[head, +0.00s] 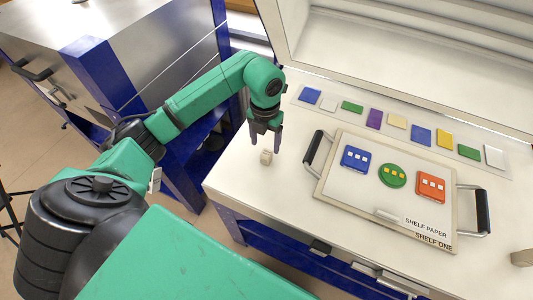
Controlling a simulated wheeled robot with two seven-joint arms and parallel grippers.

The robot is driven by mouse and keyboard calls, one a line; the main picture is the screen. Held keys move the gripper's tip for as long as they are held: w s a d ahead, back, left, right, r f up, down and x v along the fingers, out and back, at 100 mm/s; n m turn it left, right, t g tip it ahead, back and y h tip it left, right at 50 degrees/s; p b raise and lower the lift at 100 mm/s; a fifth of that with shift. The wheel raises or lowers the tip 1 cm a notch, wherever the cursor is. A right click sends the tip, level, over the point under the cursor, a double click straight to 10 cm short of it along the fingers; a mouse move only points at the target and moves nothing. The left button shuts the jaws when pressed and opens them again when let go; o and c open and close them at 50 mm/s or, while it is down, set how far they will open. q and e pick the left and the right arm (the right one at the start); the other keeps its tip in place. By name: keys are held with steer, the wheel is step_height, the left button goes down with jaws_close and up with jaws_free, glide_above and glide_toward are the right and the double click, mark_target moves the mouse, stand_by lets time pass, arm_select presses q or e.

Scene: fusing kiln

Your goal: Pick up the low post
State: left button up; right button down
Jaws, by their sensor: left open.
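A small beige post (265,157) stands on the pale worktop (235,180), near its left edge. My left gripper (266,139) is open just above and behind this post in the picture, fingers pointing down, with nothing between them. Whether the fingertips are clear of its top is hard to judge. A second beige post (522,258) stands at the far right edge of the picture. My right gripper is not in view.
A kiln shelf (330,185) with black side handles lies right of the near post, bearing blue, green and orange glass pieces and a white bar. A row of coloured glass squares (374,118) lies behind it.

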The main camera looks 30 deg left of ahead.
mark_target(266, 153)
arm_select(q)
steer(key=f+p, duration=0.1)
steer(key=f, duration=0.1)
steer(key=f+p, duration=0.1)
steer(key=f, duration=0.2)
steer(key=shift+s+d+f, duration=0.1)
steer(key=shift+d, duration=0.1)
steer(key=shift+f, duration=0.15)
jaws_close()
